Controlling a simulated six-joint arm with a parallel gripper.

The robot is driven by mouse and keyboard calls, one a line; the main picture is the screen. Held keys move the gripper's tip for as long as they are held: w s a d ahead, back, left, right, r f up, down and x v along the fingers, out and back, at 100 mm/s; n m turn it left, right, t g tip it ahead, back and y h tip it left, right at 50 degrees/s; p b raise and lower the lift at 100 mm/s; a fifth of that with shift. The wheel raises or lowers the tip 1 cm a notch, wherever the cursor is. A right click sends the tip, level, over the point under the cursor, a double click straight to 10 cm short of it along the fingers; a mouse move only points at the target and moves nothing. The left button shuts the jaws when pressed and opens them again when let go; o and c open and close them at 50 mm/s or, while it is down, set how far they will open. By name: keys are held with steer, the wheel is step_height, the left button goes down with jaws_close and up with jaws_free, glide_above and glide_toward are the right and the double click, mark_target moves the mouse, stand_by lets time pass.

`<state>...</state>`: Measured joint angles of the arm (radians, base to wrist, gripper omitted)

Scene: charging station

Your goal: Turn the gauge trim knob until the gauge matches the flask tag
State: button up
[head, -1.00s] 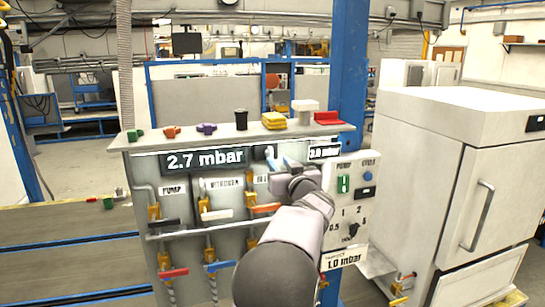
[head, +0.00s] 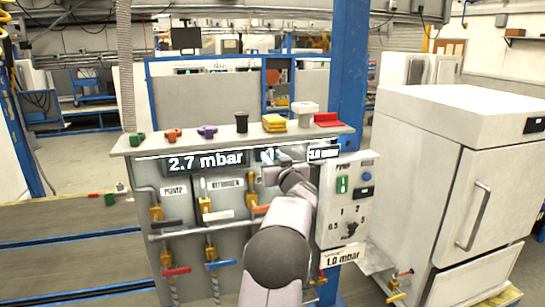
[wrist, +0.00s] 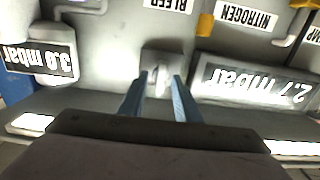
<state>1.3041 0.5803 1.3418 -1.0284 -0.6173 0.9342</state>
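The gauge display (head: 206,161) on the grey panel reads 2.7 mbar; it also shows upside down in the wrist view (wrist: 255,83). A smaller dark display (head: 323,153) to its right reads 3.0 mbar, also upside down in the wrist view (wrist: 38,60). A small grey knob (wrist: 161,73) sits between the two displays. My gripper (wrist: 161,78) is at this knob, its two blue fingers apart with their tips at either side; whether they touch it is unclear. In the head view my gripper (head: 271,172) partly hides the knob. A white tag (head: 343,257) reads 1.0 mbar.
Valves with coloured handles (head: 174,271) line the panel below the displays. A pump box with a selector dial (head: 351,229) stands right of my arm. Coloured pieces, including a yellow stack (head: 274,123), lie on the top shelf. A white cabinet (head: 450,180) stands at the right.

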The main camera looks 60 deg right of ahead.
jaws_close()
steer(key=shift+n, duration=0.3)
steer(key=n+b, duration=0.1)
steer(key=n, duration=0.1)
steer(key=n+b, duration=0.1)
steer(key=n, duration=0.2)
steer(key=shift+w+a+f, duration=0.1)
steer(key=shift+f, duration=0.05)
steer(key=n+b, duration=0.2)
steer(key=n, duration=0.3)
steer(key=shift+n, duration=0.3)
steer(key=n+b, duration=0.2)
steer(key=n, duration=0.2)
steer(key=n+b, duration=0.2)
steer(key=n, duration=0.2)
steer(key=n+b, duration=0.2)
steer(key=n, duration=0.3)
steer(key=shift+f, duration=0.3)
